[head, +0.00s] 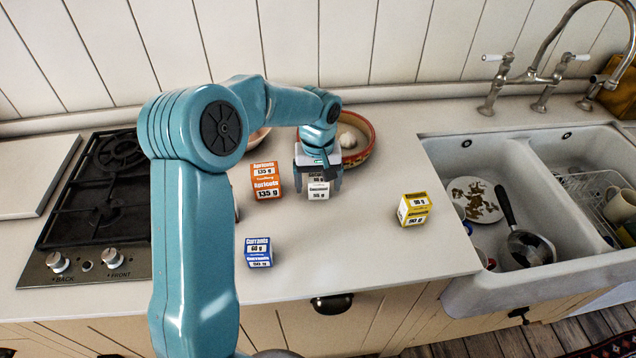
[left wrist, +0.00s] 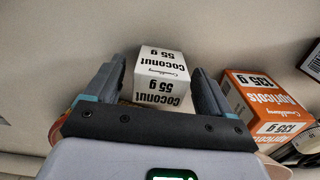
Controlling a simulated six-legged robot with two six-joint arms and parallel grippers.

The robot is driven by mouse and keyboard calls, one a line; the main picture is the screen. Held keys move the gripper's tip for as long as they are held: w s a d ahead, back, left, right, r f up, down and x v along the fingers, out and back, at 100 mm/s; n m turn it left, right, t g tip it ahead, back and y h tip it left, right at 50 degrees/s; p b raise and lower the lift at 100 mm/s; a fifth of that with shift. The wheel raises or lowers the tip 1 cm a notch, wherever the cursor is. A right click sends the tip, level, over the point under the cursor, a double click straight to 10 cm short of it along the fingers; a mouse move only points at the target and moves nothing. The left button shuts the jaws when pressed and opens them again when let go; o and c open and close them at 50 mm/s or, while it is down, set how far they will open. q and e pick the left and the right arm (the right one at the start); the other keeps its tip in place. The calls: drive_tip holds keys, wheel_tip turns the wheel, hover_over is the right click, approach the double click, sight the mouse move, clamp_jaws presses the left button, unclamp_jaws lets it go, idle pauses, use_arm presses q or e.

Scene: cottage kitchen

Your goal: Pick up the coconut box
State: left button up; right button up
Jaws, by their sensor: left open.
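The white coconut box (head: 318,190) stands on the counter, in the head view just below my left gripper (head: 318,182), which partly covers it. In the left wrist view the coconut box (left wrist: 161,78) reads "Coconut 55 g" and lies between the two fingers of my left gripper (left wrist: 163,90). The fingers are open, one on each side of the box. A gap shows on the right side; on the left I cannot tell whether the finger touches. My right gripper is in neither view.
The orange apricots box (head: 266,182) stands close beside the coconut box. A blue currants box (head: 258,252) and a yellow box (head: 413,209) stand farther off. A bowl (head: 359,150) is behind my gripper. The hob (head: 95,200) is left, the sink (head: 455,150) right.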

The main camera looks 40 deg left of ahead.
use_arm(q)
drive_tip(key=shift+w+f, duration=0.1)
drive_tip(key=shift+f, duration=0.55)
drive_tip(key=shift+s+r, duration=0.15)
drive_tip(key=shift+s, duration=0.05)
drive_tip(key=shift+w, duration=0.15)
drive_tip(key=c, duration=1)
drive_tip(key=shift+c, duration=0.4)
